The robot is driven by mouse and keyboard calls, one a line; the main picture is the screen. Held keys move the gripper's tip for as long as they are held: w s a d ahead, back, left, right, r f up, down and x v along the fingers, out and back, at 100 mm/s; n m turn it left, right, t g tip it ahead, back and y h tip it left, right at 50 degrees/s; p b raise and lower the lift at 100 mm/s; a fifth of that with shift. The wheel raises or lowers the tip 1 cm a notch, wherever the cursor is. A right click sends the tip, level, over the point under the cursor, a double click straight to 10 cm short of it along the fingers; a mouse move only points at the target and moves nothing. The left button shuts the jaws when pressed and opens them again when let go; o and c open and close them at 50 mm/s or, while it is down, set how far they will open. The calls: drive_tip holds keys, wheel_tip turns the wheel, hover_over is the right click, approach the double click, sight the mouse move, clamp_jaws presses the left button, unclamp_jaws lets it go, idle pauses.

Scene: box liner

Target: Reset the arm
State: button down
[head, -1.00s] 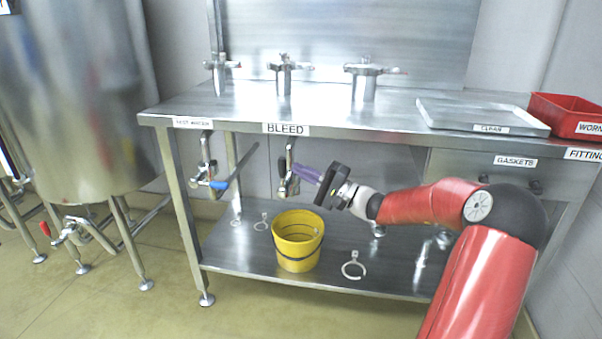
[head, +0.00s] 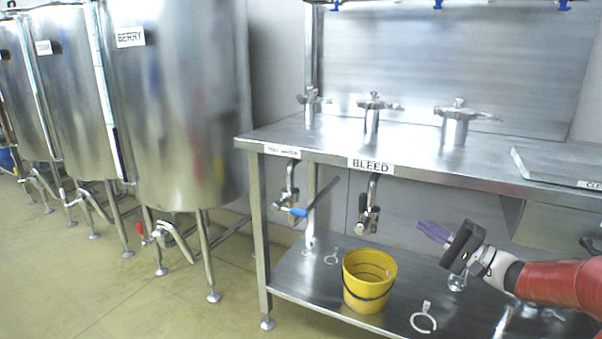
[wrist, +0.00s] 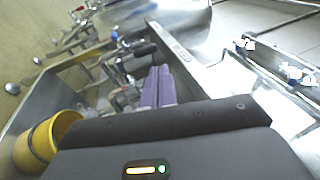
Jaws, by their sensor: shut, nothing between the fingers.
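My gripper (head: 433,232) is at the right in the head view, below the steel bench top and to the right of the BLEED tap (head: 368,213). Its purple fingers point left and lie together, with nothing between them. They also show side by side in the wrist view (wrist: 158,88). My red arm reaches in from the right edge. The fingers are clear of the tap and of the yellow bucket (head: 369,283), which stands on the lower shelf. The bucket also shows at the left in the wrist view (wrist: 45,142).
The bench top (head: 420,152) carries several steel fittings. A tap with a blue handle (head: 293,211) hangs left of the BLEED tap. White rings (head: 423,320) lie on the lower shelf. A tank labelled BERRY (head: 180,120) stands left, with open floor (head: 120,295) in front.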

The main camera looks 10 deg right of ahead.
drive_tip(key=s+a+f+n+g+h, duration=0.2)
drive_tip(key=s+a+g, duration=0.15)
drive_tip(key=a, duration=0.35)
drive_tip(key=s+a+f+n+g+h, duration=0.15)
drive_tip(key=a+g, duration=0.25)
drive_tip(key=a, duration=0.4)
drive_tip(key=s+a+f+n+g+h, duration=0.2)
drive_tip(key=s+a+f+g, duration=0.15)
drive_tip(key=a, duration=0.35)
drive_tip(key=s+d+r+n+t+h, duration=0.1)
drive_tip(key=s+n+h, duration=0.3)
drive_tip(key=s+h, duration=0.5)
drive_tip(key=s+r+t, duration=0.1)
drive_tip(key=s, duration=0.8)
drive_tip(key=shift+s+h, duration=0.2)
drive_tip(key=shift+h, duration=0.15)
drive_tip(key=c, duration=2.1)
unclamp_jaws()
drive_tip(key=shift+d, duration=0.1)
